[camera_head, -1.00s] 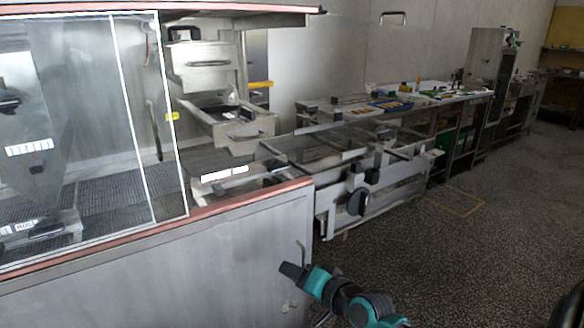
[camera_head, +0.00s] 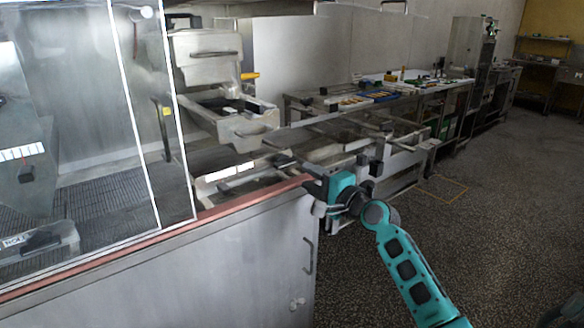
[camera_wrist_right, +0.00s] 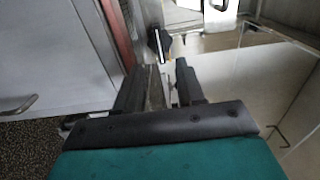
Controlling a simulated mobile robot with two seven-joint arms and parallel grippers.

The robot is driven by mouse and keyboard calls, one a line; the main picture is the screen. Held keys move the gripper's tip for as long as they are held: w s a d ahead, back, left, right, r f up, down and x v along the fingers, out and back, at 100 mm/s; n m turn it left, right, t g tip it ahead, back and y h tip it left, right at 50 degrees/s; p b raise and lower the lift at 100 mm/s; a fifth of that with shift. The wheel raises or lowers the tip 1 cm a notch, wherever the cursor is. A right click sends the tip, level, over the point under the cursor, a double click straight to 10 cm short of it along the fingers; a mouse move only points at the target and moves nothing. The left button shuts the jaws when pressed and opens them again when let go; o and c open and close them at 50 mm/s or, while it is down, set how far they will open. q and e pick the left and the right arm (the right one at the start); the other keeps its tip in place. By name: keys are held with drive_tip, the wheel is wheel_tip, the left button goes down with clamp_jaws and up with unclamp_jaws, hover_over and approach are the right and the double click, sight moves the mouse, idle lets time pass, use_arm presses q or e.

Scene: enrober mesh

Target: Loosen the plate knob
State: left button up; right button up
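In the right wrist view a dark knob (camera_wrist_right: 159,41) with a pale stripe, which looks like the plate knob, stands just beyond my fingertips. My right gripper (camera_wrist_right: 160,80) is open, with a gap between its two dark fingers and nothing gripped. In the head view my right gripper (camera_head: 315,194) is at the near end corner of the enrober housing, its fingers pointing left. I cannot pick out the plate knob there. Small black knobs (camera_head: 375,168) show on the conveyor frame just behind my wrist. My left gripper is not in view.
The glazed enrober housing (camera_head: 240,250) with its red-brown edge fills the left. The steel conveyor frame (camera_head: 405,160) runs behind my right arm. A worktable (camera_head: 345,107) with trays stands further back. The speckled floor on the right is open.

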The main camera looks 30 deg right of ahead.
sight(288, 165)
drive_tip(key=w, duration=0.5)
drive_tip(key=w+b, duration=0.1)
drive_tip(key=w, duration=0.1)
drive_tip(key=shift+w+a, duration=0.35)
drive_tip(key=shift+c, duration=0.2)
clamp_jaws()
